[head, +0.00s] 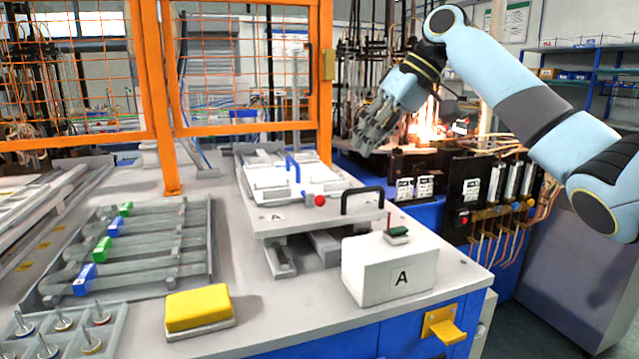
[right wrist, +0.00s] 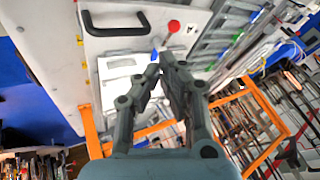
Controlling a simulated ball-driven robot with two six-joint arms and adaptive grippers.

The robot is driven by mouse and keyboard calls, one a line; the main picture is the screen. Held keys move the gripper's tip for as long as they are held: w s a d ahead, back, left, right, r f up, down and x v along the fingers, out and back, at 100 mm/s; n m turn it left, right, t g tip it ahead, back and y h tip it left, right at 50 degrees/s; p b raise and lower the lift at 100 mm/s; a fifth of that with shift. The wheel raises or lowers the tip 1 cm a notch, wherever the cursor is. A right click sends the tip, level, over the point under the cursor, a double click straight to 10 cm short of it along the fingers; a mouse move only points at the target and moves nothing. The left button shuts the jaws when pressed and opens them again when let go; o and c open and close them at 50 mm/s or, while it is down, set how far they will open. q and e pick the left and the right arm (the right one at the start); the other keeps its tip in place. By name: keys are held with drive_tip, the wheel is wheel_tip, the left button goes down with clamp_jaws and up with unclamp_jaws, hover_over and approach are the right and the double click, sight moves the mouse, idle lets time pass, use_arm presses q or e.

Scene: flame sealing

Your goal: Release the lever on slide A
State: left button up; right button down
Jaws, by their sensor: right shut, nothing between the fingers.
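Slide A is a grey sliding plate (head: 262,230) with a small label "A", on the bench in the head view. A red ball knob (head: 319,200) sits at its front edge, and a blue bent piece (head: 293,168) stands behind it. The red knob (right wrist: 174,26) also shows in the right wrist view, beyond the fingertips, with the blue piece (right wrist: 154,55) close to the fingers. My right gripper (head: 366,142) is shut and empty, raised behind and to the right of the slide, apart from the knob. It shows in the wrist view (right wrist: 163,68). My left gripper is out of view.
A black handle (head: 362,196) rises from the plate's right end. A white box (head: 365,275) marked "A" with a green button stands in front. A yellow block (head: 198,307) and a grey rack (head: 150,260) lie left. An orange mesh frame (head: 168,130) stands behind.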

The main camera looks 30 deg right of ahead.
approach(312, 198)
drive_tip(key=f, duration=0.4)
drive_tip(key=shift+a+f+p, duration=0.15)
drive_tip(key=shift+a+p, duration=0.15)
drive_tip(key=shift+w+a+f, duration=0.2)
drive_tip(key=shift+f, duration=0.2)
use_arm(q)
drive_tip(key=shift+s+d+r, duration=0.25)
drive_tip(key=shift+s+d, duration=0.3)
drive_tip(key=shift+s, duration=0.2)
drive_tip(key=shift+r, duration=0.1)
